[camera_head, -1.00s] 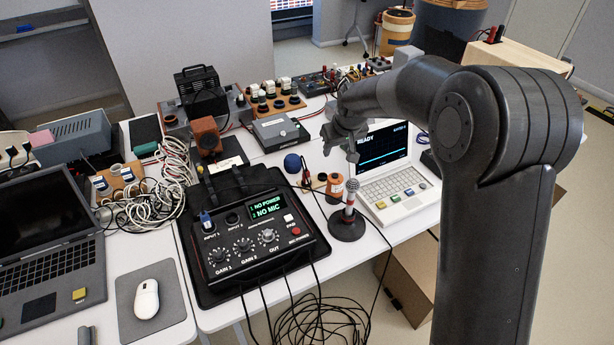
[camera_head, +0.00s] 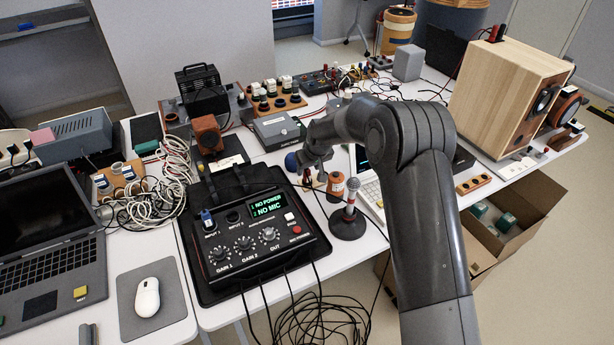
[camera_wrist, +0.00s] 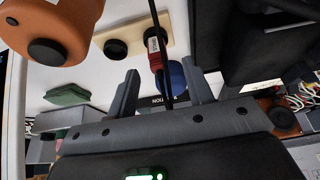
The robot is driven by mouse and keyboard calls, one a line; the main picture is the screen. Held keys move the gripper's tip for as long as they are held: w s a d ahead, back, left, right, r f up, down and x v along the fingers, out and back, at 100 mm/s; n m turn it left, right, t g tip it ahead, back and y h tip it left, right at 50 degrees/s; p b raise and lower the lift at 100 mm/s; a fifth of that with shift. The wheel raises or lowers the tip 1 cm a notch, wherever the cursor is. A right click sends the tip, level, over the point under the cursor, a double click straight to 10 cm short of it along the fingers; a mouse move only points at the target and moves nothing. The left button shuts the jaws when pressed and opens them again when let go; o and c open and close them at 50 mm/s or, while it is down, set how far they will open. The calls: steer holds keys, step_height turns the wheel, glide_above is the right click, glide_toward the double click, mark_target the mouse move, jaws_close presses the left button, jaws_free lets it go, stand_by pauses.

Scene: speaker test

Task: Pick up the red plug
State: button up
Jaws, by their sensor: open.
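The red plug (camera_wrist: 155,62), with a pale label and a black cable, shows in the wrist view just beyond the space between my fingertips. My gripper (camera_wrist: 163,82) is open, with one finger on each side of the plug's line and nothing held. In the head view my gripper (camera_head: 309,164) is low over the table, beside the black mixer and near the orange cylinder. There it largely hides the plug. Whether a finger touches the plug or cable cannot be told.
A blue ball (camera_wrist: 175,75) lies behind the plug. An orange cylinder (camera_wrist: 52,28) and a wooden block (camera_wrist: 138,34) with black knobs are close by. In the head view a microphone stand (camera_head: 347,222) and the black mixer (camera_head: 257,240) stand near my arm.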

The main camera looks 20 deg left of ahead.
mark_target(308, 171)
steer(key=x, duration=0.5)
jaws_close()
stand_by(0.5)
